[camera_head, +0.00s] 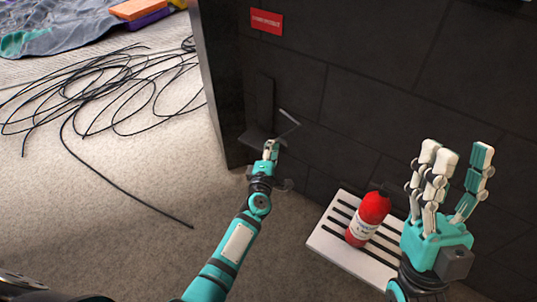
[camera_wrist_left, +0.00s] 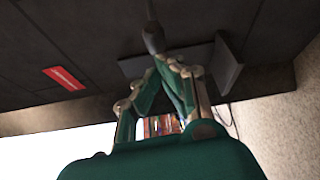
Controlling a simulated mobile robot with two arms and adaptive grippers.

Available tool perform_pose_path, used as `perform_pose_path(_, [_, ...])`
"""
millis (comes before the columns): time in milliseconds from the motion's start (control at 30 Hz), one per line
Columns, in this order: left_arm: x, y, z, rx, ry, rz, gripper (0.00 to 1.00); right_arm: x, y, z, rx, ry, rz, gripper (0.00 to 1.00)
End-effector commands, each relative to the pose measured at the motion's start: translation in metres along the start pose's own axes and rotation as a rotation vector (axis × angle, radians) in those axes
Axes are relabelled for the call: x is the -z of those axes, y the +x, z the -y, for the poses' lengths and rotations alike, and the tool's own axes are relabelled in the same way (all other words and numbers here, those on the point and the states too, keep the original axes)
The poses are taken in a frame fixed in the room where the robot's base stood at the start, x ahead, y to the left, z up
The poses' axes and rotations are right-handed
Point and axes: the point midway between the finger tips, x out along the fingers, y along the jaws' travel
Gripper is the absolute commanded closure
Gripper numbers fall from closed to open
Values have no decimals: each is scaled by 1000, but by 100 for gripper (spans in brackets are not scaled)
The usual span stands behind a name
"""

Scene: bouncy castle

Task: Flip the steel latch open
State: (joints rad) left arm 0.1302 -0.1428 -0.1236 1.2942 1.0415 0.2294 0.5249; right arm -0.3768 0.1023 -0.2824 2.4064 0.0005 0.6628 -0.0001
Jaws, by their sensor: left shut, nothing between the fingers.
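The latch shows as a thin grey lever (camera_head: 289,118) at a dark bracket (camera_head: 264,105) on the black panel wall. In the left wrist view a dark rod with a thicker end (camera_wrist_left: 153,36), seemingly this lever, comes down to my fingertips. My left gripper (camera_head: 271,148) is shut and empty, just below the lever. In the left wrist view its fingertips (camera_wrist_left: 168,63) meet at the rod's end; I cannot tell whether they touch it. My right gripper (camera_head: 458,165) is open and empty, fingers up, in front of the wall at the right.
A red bottle (camera_head: 369,216) stands on a white slatted grate (camera_head: 334,240) on the floor between my arms. A red sign (camera_head: 266,22) is on the wall above the bracket. Loose black cables (camera_head: 110,90) lie on the carpet at left.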

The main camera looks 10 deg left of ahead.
Motion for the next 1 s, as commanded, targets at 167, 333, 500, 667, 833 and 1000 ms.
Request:
perform_pose_path(167, [0,-28,2,4,-3,-1,100,0,1,0,1,0,-3,60])
perform_pose_path(333, [0,-65,2,3,-1,-1,100,1,1,0,1,0,-4,60])
perform_pose_path(500, [0,-96,1,3,0,-1,100,1,1,0,1,0,-4,60])
perform_pose_path(667, [0,-113,1,1,0,-1,100,1,1,0,1,0,-5,60])
perform_pose_path(833, [0,-118,0,0,0,-1,100,1,2,0,1,0,-5,60])
perform_pose_path(1000, [0,-117,0,0,0,0,100,1,2,0,1,-1,-5,60])
